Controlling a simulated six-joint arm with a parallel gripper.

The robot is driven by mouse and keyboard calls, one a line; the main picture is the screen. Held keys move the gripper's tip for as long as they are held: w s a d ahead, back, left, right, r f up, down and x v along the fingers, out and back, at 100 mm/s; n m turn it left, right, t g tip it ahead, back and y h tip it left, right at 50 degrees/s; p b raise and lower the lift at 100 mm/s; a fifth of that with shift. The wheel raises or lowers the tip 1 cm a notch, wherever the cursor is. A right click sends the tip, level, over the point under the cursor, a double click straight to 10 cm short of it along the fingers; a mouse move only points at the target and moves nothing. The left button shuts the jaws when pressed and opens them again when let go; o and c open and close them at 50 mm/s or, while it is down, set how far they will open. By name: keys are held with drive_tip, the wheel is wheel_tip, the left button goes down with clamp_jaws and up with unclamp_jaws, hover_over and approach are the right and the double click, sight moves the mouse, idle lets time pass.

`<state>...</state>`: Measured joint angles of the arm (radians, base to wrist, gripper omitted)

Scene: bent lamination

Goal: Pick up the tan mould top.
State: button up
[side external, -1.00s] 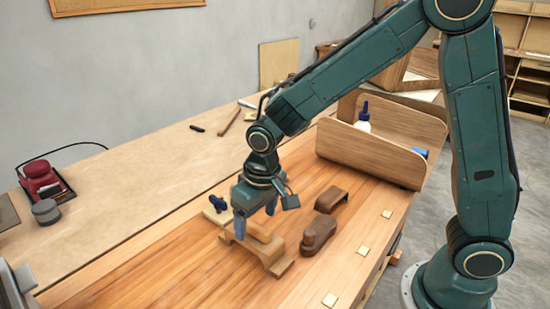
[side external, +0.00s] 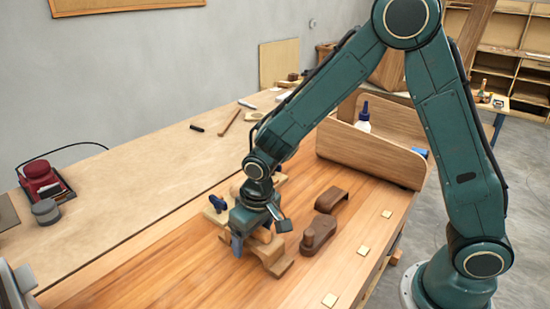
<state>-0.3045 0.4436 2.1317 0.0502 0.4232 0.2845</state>
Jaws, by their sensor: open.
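The tan mould (side external: 271,251) stands on the wooden bench, with stepped feet at its ends. Its tan top piece (side external: 262,235) is mostly hidden under my gripper (side external: 250,239). My gripper is low over the mould and open. One blue-grey finger reaches down on the near left side of the mould.
Two dark brown pieces, an arch (side external: 331,199) and a block (side external: 318,235), lie close to the right. A blue clamp (side external: 217,203) is just behind left. A wooden caddy (side external: 370,158) with a glue bottle (side external: 362,118) stands at the back right. The front-left bench is clear.

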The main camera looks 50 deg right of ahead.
drive_tip(key=shift+f, duration=0.25)
idle(0.3)
drive_tip(key=c, duration=1.3)
